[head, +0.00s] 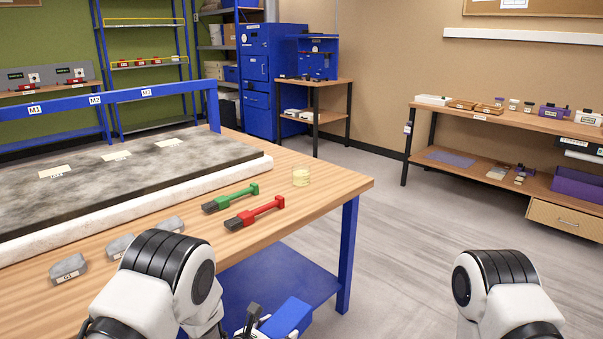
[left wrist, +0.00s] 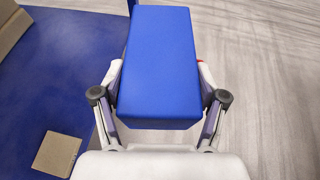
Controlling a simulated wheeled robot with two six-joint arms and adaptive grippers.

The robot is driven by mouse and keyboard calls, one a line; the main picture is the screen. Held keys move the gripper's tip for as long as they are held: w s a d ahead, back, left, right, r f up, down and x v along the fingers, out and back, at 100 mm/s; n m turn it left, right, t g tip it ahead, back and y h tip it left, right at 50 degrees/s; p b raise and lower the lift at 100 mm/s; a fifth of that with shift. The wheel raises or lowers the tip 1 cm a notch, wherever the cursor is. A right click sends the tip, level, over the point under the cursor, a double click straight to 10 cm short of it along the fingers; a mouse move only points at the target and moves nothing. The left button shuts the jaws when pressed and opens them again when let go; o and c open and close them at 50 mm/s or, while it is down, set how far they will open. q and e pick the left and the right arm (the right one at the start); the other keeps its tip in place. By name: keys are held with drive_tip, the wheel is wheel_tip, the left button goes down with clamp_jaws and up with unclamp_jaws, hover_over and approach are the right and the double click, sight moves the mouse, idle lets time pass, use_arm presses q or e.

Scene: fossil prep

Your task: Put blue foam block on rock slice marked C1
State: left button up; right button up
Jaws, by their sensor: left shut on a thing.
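My left gripper (left wrist: 160,76) is shut on the blue foam block (left wrist: 162,50), with one finger on each side of it. In the head view the block (head: 289,316) shows at the bottom, in front of the workbench and lower than its top. Small grey rock pieces lie along the bench's near edge: one at the left (head: 68,268), one in the middle (head: 120,246) and one partly behind my left arm (head: 171,225). The left one's label looks like D1; I cannot make out C1 on any piece. My right gripper is out of view.
A green brush (head: 232,198) and a red brush (head: 256,213) lie on the wooden bench (head: 330,190), near a pale yellow cylinder (head: 301,177). A large grey slab (head: 110,180) with paper labels lies behind a white padded edge. A blue lower shelf (head: 290,275) is below the bench top.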

use_arm(q)
drive_tip(key=s+a+r+n+t+y+p, duration=0.1)
drive_tip(key=s+a+r+n+y+p, duration=0.15)
drive_tip(key=s+r+p, duration=0.35)
drive_tip(key=s+a+r+n+t+y+p, duration=0.1)
drive_tip(key=s+a+r+n+y+p, duration=0.2)
drive_tip(key=r, duration=0.5)
drive_tip(key=s+a+r+n+y+p, duration=0.1)
drive_tip(key=s+a, duration=0.3)
drive_tip(key=a, duration=0.4)
drive_tip(key=shift+s+a+r+t+y, duration=0.35)
drive_tip(key=shift+r+y, duration=0.2)
drive_tip(key=shift+r, duration=0.2)
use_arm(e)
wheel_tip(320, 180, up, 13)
